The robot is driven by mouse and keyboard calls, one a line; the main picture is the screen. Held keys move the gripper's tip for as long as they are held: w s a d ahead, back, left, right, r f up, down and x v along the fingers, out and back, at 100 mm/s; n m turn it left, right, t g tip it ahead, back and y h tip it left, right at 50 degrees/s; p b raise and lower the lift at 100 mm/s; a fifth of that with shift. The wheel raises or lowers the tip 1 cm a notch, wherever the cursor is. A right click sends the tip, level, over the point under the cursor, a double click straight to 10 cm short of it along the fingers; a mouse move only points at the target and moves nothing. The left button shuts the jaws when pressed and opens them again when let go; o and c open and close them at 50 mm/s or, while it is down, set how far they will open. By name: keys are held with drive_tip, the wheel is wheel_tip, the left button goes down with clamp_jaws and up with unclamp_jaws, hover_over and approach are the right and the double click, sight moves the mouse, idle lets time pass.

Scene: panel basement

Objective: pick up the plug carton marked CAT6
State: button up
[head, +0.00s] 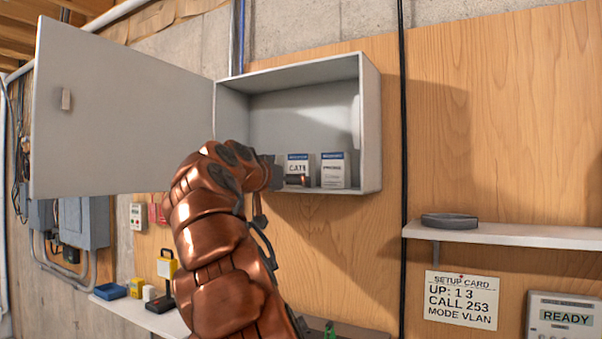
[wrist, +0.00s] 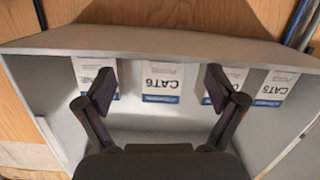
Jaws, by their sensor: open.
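The CAT6 carton (wrist: 163,82) is white with a blue band and shows upside down in the middle of the wrist view. It stands in the open grey wall cabinet (head: 370,125). My gripper (wrist: 160,79) is open, with one finger on each side of the carton in the picture; contact cannot be told. In the head view my gripper (head: 284,180) is at the cabinet mouth, in front of a carton (head: 298,164) whose last character is hard to read. A CAT5 carton (wrist: 276,88) stands at the right of the wrist view.
Another carton (wrist: 92,72) is left of CAT6 in the wrist view; one more (wrist: 232,76) is partly behind the right finger. The cabinet door (head: 125,110) hangs open to the left. A shelf (head: 500,233) juts out at right. Space above the cartons is clear.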

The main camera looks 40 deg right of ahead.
sight(298, 167)
drive_tip(key=r, duration=0.1)
drive_tip(key=r+m+h, duration=0.1)
drive_tip(key=r, duration=0.1)
drive_tip(key=d+r+h, duration=0.1)
drive_tip(key=r, duration=0.1)
drive_tip(key=shift+w+t, duration=0.3)
drive_tip(key=shift+w, duration=0.1)
drive_tip(key=shift+w+d, duration=0.1)
drive_tip(key=shift+d, duration=0.1)
drive_tip(key=shift+f+p+x, duration=0.2)
drive_tip(key=shift+p+x, duration=0.7)
drive_tip(key=shift+x, duration=0.9)
drive_tip(key=shift+f+p+x, duration=0.25)
drive_tip(key=shift+p+x, duration=0.6)
drive_tip(key=shift+x, duration=1)
drive_tip(key=c, duration=1.3)
